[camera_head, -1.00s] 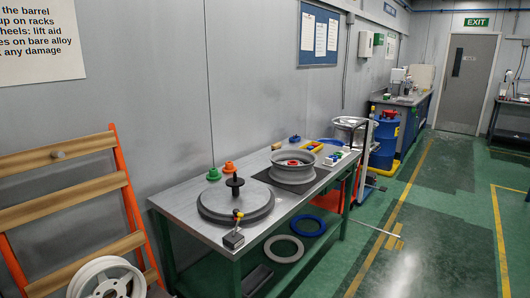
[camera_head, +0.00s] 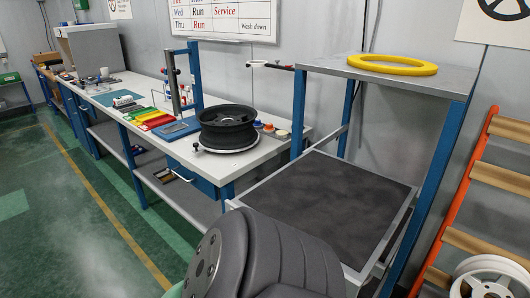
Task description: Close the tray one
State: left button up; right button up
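A wide tray (camera_head: 325,203) with a dark mat-like surface and a pale metal rim stands in front of me, low in a blue-legged stand. It appears to stick out from under the grey upper shelf (camera_head: 385,72), and its bed looks empty. A dark grey, rounded link of my own arm covers the near left corner of the tray. Neither of my grippers is in view, so I cannot see what they hold.
A yellow ring (camera_head: 393,65) lies on the upper shelf. Left is a long workbench (camera_head: 240,162) with a black wheel (camera_head: 228,127) and coloured bins (camera_head: 156,117). An orange-railed rack (camera_head: 474,185) with a white wheel (camera_head: 488,277) stands right. Floor at left is clear.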

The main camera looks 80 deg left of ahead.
aim_at(356, 210)
jog(key=j+u, duration=0.15)
jog(key=u, duration=2.25)
jog(key=j, duration=0.1)
